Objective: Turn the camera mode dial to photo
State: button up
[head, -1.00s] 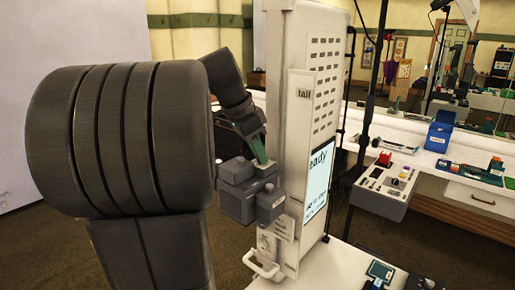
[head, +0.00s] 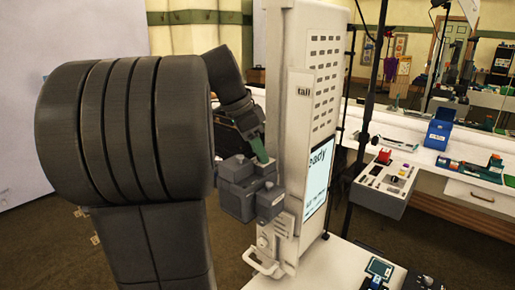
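A tall white booth cabinet (head: 300,45) stands in the middle of the head view, with a lit screen (head: 318,175) on its right face. My gripper (head: 262,205), a group of dark grey blocks at the end of my arm, is in front of the cabinet's narrow left side. Its fingertips cannot be made out, and I cannot tell whether it touches the cabinet. A small control panel (head: 285,225) with round knobs sits just below it. I cannot tell which knob is the mode dial, nor read its setting; the gripper may hide it.
A pale handle (head: 262,267) sticks out at the cabinet's lower front. At right, a grey console (head: 378,195) bears a red part, and a white counter (head: 430,155) holds a blue box (head: 440,130) and a green tool (head: 472,170). Floor is open at left.

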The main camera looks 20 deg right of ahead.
jog(key=v, duration=1.3)
jog(key=shift+r, duration=0.35)
jog(key=shift+w+a, duration=0.1)
jog(key=x, duration=1.3)
jog(key=shift+f, duration=0.4)
